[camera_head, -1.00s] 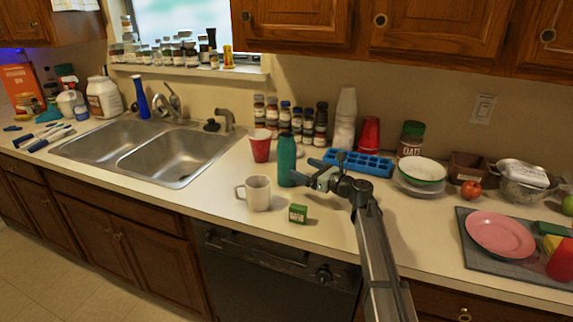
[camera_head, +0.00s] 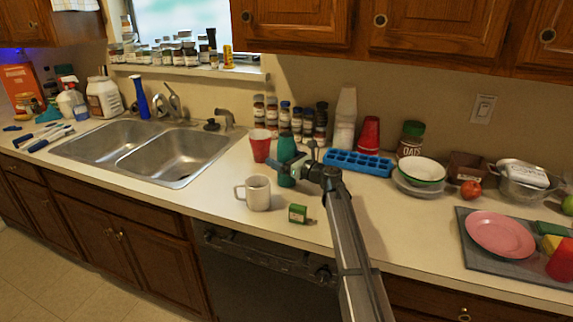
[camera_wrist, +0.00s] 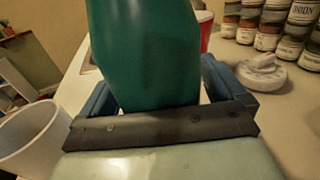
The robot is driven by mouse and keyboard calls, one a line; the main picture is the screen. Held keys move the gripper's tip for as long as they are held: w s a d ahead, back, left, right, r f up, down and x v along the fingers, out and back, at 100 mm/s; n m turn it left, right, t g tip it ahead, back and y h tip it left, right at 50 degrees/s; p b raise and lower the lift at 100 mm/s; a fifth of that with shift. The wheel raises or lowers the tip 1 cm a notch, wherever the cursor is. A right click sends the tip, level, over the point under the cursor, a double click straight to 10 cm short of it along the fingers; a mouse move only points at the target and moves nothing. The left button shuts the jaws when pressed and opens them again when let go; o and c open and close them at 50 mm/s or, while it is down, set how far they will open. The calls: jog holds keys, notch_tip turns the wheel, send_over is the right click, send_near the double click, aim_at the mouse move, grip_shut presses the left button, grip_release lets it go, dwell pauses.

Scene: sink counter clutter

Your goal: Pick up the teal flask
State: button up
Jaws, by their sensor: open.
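The teal flask (camera_head: 287,149) stands upright on the counter, behind and to the right of a white mug. In the wrist view the flask (camera_wrist: 148,50) fills the upper middle and sits between the two blue fingers of my gripper (camera_wrist: 160,88). My gripper (camera_head: 292,168) is open, with the fingers on either side of the flask's body. I cannot tell whether either finger touches it. The gripper hides part of the flask's middle in the head view.
The white mug (camera_head: 257,193) stands close at the left, and a small green box (camera_head: 299,213) lies in front. A red cup (camera_head: 260,145) stands behind left. Spice jars (camera_head: 296,122) and a blue tray (camera_head: 358,163) are behind. The counter to the right front is clear.

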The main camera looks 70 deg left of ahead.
jog(key=c, duration=1.1)
jog(key=shift+c, duration=0.2)
